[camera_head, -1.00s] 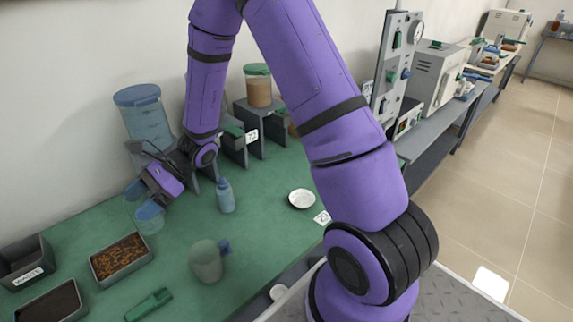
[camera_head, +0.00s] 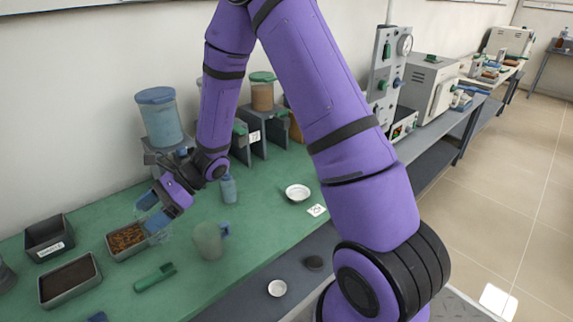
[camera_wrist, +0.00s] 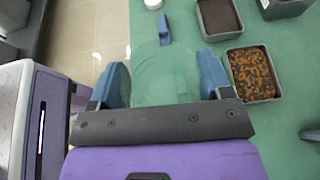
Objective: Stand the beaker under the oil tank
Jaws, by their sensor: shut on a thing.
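My gripper (camera_head: 153,211) is shut on a clear glass beaker (camera_wrist: 165,78). In the wrist view the beaker is between the two blue fingers; in the head view it is faint, and I cannot tell whether its base touches the bench. A tank with a blue lid and bluish contents (camera_head: 162,120) stands on a grey stand behind and above my gripper. A second tank, with a green lid and brownish contents (camera_head: 262,94), stands on a grey stand farther right, partly behind my arm. I cannot tell which is the oil tank. My gripper is in front of the blue-lidded one.
A tray of brown pellets (camera_head: 126,254) is close left of the beaker. A dark-filled tray (camera_head: 68,283), a grey bin (camera_head: 48,228) and a green scoop (camera_head: 155,278) lie nearby. A frosted jug (camera_head: 209,242) and a small blue bottle (camera_head: 228,189) stand right of my gripper.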

